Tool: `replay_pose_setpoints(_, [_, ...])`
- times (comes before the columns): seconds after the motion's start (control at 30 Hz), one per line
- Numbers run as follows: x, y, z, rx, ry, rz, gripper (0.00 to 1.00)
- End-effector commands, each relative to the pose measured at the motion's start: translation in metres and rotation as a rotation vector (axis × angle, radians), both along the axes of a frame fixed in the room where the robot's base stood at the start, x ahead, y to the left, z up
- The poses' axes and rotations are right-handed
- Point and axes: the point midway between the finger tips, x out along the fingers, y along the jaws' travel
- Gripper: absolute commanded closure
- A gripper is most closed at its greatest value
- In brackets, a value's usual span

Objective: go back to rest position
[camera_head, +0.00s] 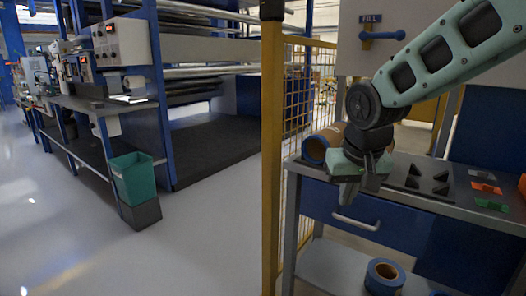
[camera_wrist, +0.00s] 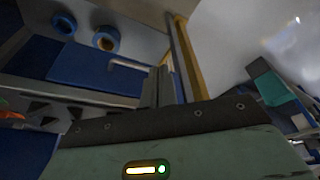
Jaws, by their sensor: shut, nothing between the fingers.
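My gripper (camera_head: 350,191) hangs at the end of my pale green arm in the head view, pointing down over the left front part of the workbench (camera_head: 455,205). Its fingers are together with nothing between them. In the wrist view the dark fingers (camera_wrist: 160,88) show close together at the middle, above the green gripper body. A blue-rimmed roll (camera_head: 316,149) lies on the bench just behind and left of my gripper, partly hidden by it.
Dark V-shaped holders (camera_head: 428,178) and orange and green pieces (camera_head: 490,205) sit on the bench to the right. A blue roll (camera_head: 384,276) rests on the lower shelf. A yellow post (camera_head: 272,150) stands left of the bench. Open floor (camera_head: 200,235) lies farther left, beside a teal bin (camera_head: 132,178).

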Motion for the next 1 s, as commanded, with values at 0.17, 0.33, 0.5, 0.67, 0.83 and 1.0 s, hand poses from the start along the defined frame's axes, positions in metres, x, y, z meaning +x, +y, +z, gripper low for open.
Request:
replay_pose_setpoints(0.17, [-0.11,0.034,-0.029,0.029,0.139,0.248,1.0])
replay_pose_setpoints(0.33, [-0.185,0.041,-0.047,0.007,0.212,0.422,1.0])
replay_pose_setpoints(0.5, [-0.243,0.035,-0.062,-0.033,0.261,0.553,1.0])
replay_pose_setpoints(0.67, [-0.268,0.029,-0.05,-0.061,0.283,0.617,1.0])
replay_pose_setpoints(0.83, [-0.268,0.029,-0.021,-0.06,0.283,0.615,1.0])
replay_pose_setpoints(1.0, [-0.267,0.029,0.017,-0.06,0.283,0.613,1.0])
